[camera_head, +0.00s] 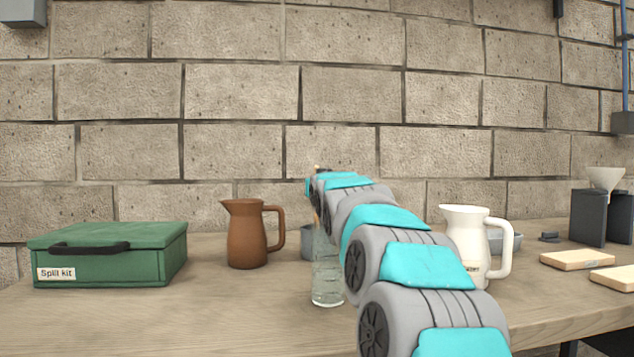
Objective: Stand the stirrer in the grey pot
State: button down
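A grey pot (307,243) stands on the table in the middle, partly hidden behind a clear bottle and my arm. A thin light-brown stick, which looks like the stirrer (316,199), shows just above and below the far end of my arm. It appears roughly upright, above the pot in the picture; whether its lower end is inside the pot cannot be told. My gripper (314,184) is at the far end of my arm by the stick, with its fingers hidden by the wrist.
A clear bottle (327,275) stands in front of the pot. A brown pitcher (246,235) and a green spill kit case (110,255) are left. A white pitcher (467,228), a grey container (512,243), wooden blocks (577,259) and dark canisters (587,217) are right.

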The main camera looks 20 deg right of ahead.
jog(key=shift+f, duration=0.1)
jog(key=c, duration=0.8)
grip_release()
jog(key=shift+s, duration=0.1)
jog(key=b+v, duration=0.1)
jog(key=v, duration=0.6)
jog(key=shift+s, duration=0.35)
